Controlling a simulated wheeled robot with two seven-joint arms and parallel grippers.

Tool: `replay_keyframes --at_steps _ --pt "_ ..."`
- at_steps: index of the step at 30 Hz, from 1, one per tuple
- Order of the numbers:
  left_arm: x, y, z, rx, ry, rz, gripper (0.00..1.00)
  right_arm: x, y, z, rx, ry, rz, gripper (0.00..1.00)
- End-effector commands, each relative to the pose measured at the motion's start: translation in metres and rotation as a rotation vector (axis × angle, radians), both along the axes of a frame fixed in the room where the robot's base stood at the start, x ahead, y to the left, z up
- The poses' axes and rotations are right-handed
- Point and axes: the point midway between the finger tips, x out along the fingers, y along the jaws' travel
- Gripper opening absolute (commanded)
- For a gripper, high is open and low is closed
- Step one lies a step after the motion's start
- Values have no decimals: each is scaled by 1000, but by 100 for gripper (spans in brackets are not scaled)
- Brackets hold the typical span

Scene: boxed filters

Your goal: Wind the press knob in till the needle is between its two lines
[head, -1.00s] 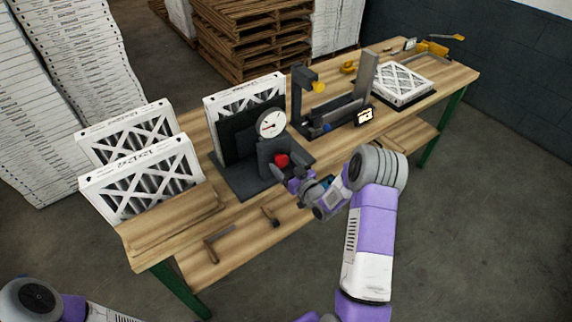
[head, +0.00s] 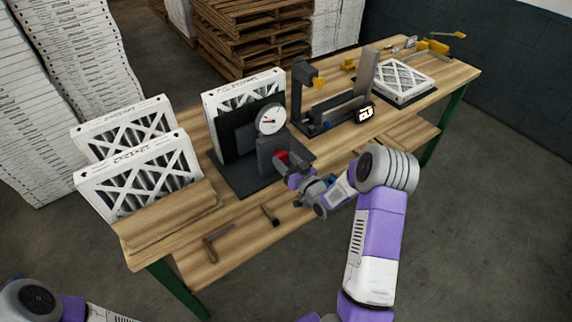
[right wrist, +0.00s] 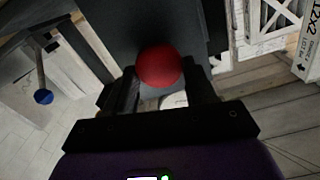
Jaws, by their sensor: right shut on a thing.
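The press (head: 236,146) is a dark grey fixture on the workbench with a white filter behind its plate. Its round white dial (head: 270,120) faces the front; a red needle shows, but it is too small to place against any lines. The red press knob (head: 282,155) is on the front of the block below the dial. My right gripper (head: 286,163) is shut on the knob, and the red ball of the knob (right wrist: 159,67) sits between its fingers in the right wrist view. My left arm (head: 45,302) shows at the lower left; its gripper is out of view.
Two white boxed filters (head: 140,176) stand at the bench's left end. Another dark fixture with a yellow part (head: 318,82) stands to the right of the press. A flat filter (head: 402,80) lies farther right. Small tools (head: 218,240) lie near the front edge.

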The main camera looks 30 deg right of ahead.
Motion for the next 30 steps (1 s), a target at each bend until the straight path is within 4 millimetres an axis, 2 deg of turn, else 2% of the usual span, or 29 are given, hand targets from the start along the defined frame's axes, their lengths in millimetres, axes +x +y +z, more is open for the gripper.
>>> replay_keyframes --at_steps 3,12,21,30 --pt "0 0 -14 0 0 0 43 0 -1 -3 105 6 0 25" --pt "0 0 -31 0 0 0 43 0 -2 -3 374 28 0 25" --pt "0 0 -39 0 0 0 43 0 -3 -2 576 45 0 25" --pt "0 0 -41 0 0 0 43 0 -3 -2 673 54 -1 25"
